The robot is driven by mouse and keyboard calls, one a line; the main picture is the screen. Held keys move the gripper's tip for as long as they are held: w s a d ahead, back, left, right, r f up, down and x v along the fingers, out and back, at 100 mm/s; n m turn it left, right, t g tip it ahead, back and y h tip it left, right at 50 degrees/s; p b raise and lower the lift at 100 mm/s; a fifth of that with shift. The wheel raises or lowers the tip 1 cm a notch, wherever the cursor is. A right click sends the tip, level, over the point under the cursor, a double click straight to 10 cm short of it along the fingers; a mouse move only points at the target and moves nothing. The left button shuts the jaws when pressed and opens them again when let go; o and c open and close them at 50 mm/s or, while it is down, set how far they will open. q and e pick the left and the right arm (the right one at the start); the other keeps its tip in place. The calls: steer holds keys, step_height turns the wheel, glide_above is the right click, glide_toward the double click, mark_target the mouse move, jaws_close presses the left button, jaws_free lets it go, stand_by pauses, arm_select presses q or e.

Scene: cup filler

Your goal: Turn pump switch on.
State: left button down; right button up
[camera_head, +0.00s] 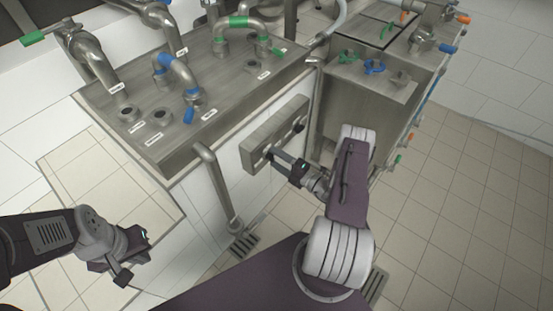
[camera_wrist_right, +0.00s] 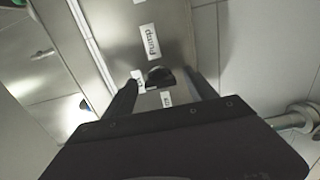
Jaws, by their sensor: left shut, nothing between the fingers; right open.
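A metal switch panel (camera_head: 276,128) is fixed to the side of the counter. In the right wrist view its grey face (camera_wrist_right: 178,22) carries a white label reading "pump" (camera_wrist_right: 151,40), with a black rotary switch (camera_wrist_right: 160,74) just below it. My right gripper (camera_head: 272,153) is at the panel, pointing at its face. In the right wrist view its open fingers (camera_wrist_right: 161,90) stand on either side of the switch, with gaps visible; I cannot tell whether they touch it. My left gripper (camera_head: 121,273) is shut and empty, low at the left, away from the panel.
A metal counter (camera_head: 215,105) with pipes and blue and green handles stands above the panel. A bent metal pipe (camera_head: 217,185) runs down left of it. A metal cabinet (camera_head: 335,95) with colored valves stands close on the right. Tiled floor (camera_head: 460,200) is open farther right.

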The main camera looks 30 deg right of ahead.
steer(key=p+v, duration=0.1)
steer(key=v, duration=0.7)
steer(key=shift+s, duration=0.35)
